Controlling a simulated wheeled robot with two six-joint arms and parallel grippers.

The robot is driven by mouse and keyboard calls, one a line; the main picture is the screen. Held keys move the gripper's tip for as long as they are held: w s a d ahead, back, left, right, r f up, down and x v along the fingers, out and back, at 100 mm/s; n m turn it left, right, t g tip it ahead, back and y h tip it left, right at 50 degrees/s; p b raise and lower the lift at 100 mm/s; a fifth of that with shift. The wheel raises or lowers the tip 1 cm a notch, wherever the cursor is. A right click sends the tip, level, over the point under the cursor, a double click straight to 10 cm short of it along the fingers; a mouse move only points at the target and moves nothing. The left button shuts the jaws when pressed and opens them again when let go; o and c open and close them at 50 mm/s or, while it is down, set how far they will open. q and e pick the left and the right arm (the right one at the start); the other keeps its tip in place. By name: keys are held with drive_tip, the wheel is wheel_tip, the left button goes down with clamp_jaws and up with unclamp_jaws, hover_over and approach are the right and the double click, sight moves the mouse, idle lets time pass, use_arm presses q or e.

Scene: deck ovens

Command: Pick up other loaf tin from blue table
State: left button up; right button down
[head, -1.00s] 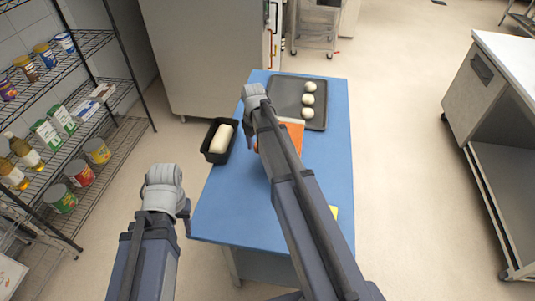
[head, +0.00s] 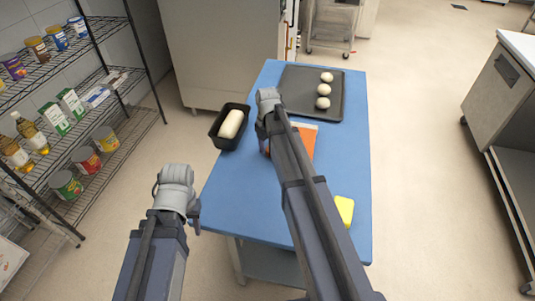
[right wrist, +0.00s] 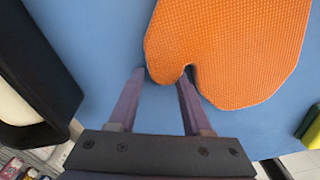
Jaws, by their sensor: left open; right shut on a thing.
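A black loaf tin (head: 218,140) with pale dough (head: 231,124) in it stands at the left edge of the blue table (head: 240,178). The tin also shows at the left of the right wrist view (right wrist: 50,60). My right gripper (head: 263,146) is over the table just right of the tin. In the right wrist view its fingers (right wrist: 160,82) are apart, with a lobe of the orange mitt (right wrist: 230,45) at their tips; it appears shut on that lobe. My left gripper (head: 195,222) is open and empty, off the table's left edge, nearer to me than the tin.
A dark baking tray (head: 300,95) with several dough balls lies at the back of the table. A yellow thing (head: 344,208) lies near the right edge. A wire shelf (head: 95,80) with cans and bottles stands left. A white-topped counter (head: 505,100) stands right.

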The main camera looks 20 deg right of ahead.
drive_tip(key=shift+r, duration=0.1)
drive_tip(key=shift+c, duration=1.7)
unclamp_jaws()
